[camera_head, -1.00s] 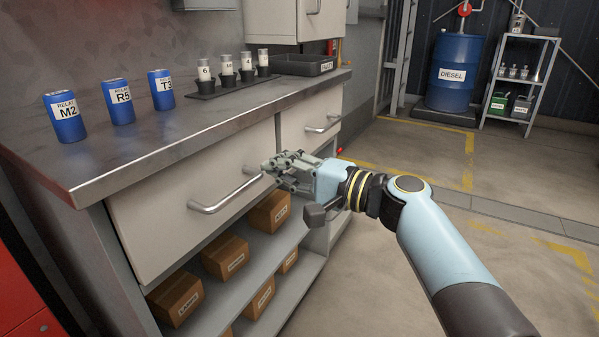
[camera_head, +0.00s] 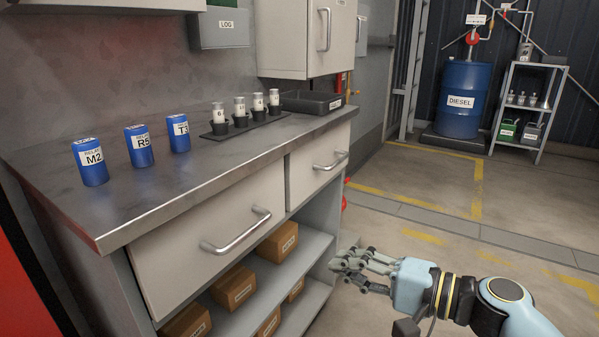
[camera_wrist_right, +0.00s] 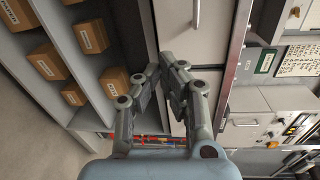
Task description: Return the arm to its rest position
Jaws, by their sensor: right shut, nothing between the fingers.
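My right gripper (camera_head: 350,262) is in the lower right of the head view, in front of the bench and clear of the drawers. In the right wrist view its fingers (camera_wrist_right: 160,75) are brought together with nothing between them. The left drawer handle (camera_head: 237,234) is to the left of the gripper, and a gap separates them. Both the left drawer (camera_head: 190,250) and the right drawer (camera_head: 305,172) look closed. My left gripper is not in view.
The bench top (camera_head: 200,180) holds blue relay cans (camera_head: 139,146), a rack of small numbered fuses (camera_head: 240,122) and a black tray (camera_head: 308,101). Cardboard boxes (camera_head: 233,287) sit on the shelves below. A diesel barrel (camera_head: 462,95) and a shelf rack (camera_head: 525,100) stand behind open floor.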

